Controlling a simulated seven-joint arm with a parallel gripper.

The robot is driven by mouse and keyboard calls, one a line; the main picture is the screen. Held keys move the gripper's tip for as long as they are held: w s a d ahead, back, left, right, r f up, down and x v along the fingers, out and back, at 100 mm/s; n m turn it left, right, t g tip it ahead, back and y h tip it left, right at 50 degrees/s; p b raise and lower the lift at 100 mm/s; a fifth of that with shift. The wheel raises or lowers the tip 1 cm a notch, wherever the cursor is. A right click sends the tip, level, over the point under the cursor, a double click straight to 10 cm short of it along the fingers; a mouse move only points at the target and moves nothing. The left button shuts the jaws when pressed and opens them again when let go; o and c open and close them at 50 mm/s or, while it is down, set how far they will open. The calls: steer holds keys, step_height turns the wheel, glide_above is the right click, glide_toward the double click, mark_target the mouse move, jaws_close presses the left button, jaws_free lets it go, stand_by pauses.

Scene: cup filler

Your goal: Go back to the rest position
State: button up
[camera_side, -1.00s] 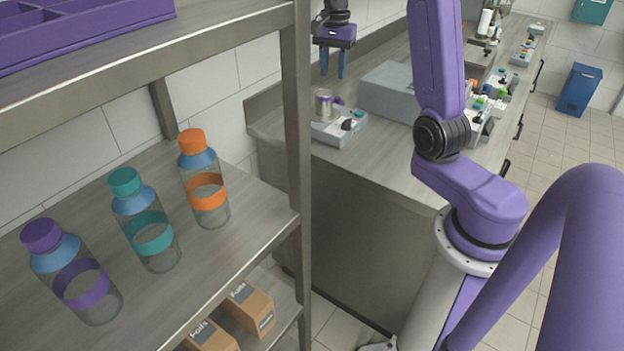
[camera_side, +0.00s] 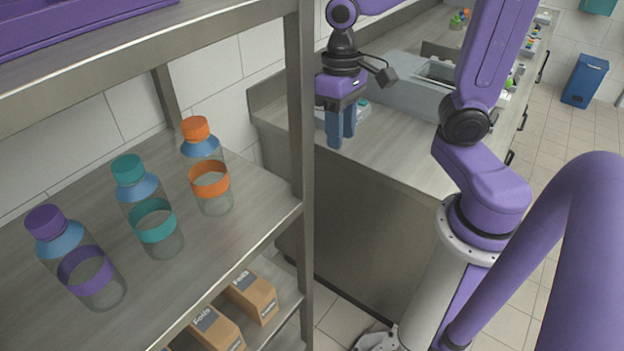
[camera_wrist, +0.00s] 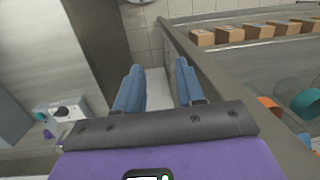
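My gripper (camera_side: 342,138) hangs with its blue fingers pointing down, just right of the shelf post in the side view. In the wrist view my gripper (camera_wrist: 158,66) has its two fingers clearly apart with nothing between them, so it is open and empty. A pale tiled floor shows between and beyond the fingers. The counter (camera_side: 385,150) lies behind and right of the gripper. The gripper hides part of a small grey device on the counter, and the device shows at the left of the wrist view (camera_wrist: 45,108).
A metal shelf post (camera_side: 299,120) stands close left of the gripper. The shelf (camera_side: 240,240) holds bottles with purple (camera_side: 80,265), teal (camera_side: 150,215) and orange (camera_side: 208,180) caps. Cardboard boxes (camera_side: 252,295) sit on the lower shelf. A grey box (camera_side: 410,100) stands on the counter.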

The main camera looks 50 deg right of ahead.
steer(key=s+a+f+n+t, duration=0.1)
steer(key=s+n, duration=1.1)
steer(key=shift+f+h, duration=0.3)
steer(key=shift+f, duration=0.1)
stand_by(1.0)
